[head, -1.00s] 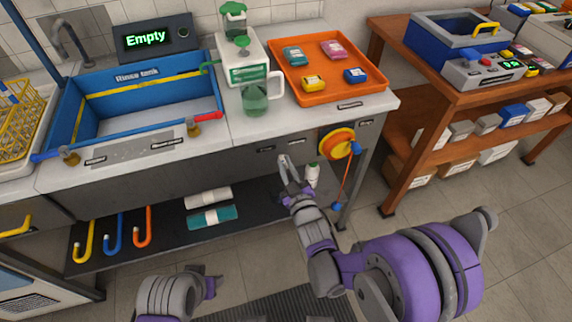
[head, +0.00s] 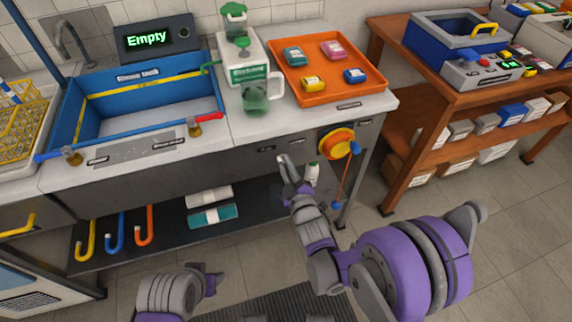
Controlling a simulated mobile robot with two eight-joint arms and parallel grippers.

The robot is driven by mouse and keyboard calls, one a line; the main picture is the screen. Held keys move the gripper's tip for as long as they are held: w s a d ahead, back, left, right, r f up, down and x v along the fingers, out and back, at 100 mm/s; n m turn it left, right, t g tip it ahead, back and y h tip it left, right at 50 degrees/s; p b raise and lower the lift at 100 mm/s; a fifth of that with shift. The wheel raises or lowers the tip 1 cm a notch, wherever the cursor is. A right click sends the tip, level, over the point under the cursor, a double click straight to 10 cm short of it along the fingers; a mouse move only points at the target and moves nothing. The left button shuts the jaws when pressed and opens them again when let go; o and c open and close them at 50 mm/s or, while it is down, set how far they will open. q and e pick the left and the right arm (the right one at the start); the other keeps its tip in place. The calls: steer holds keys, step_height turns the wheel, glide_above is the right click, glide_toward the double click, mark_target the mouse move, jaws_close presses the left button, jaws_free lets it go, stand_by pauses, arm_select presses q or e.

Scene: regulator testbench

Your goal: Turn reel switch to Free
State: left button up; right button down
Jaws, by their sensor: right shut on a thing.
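The hose reel (head: 337,142) is a yellow and orange disc with a blue knob, mounted on the bench's front panel. An orange hose hangs from it to a blue end (head: 336,205). My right gripper (head: 283,160) is at the front panel, left of the reel, just below and between two small dark labels. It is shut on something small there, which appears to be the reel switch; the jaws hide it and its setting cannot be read. My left gripper (head: 212,282) is low at the bottom of the view, away from the bench, and its jaws are unclear.
A blue rinse tank (head: 72,118), a green-and-white dispenser with a jug (head: 256,98), and an orange tray (head: 345,101) stand on the bench. A wooden table (head: 408,82) stands at right. Floor between is clear.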

steer(key=c, duration=0.9)
jaws_free()
steer(key=shift+o, duration=0.2)
steer(key=v, duration=1)
steer(key=shift+s+d, duration=0.15)
steer(key=shift+s, duration=0.25)
steer(key=shift+r, duration=0.1)
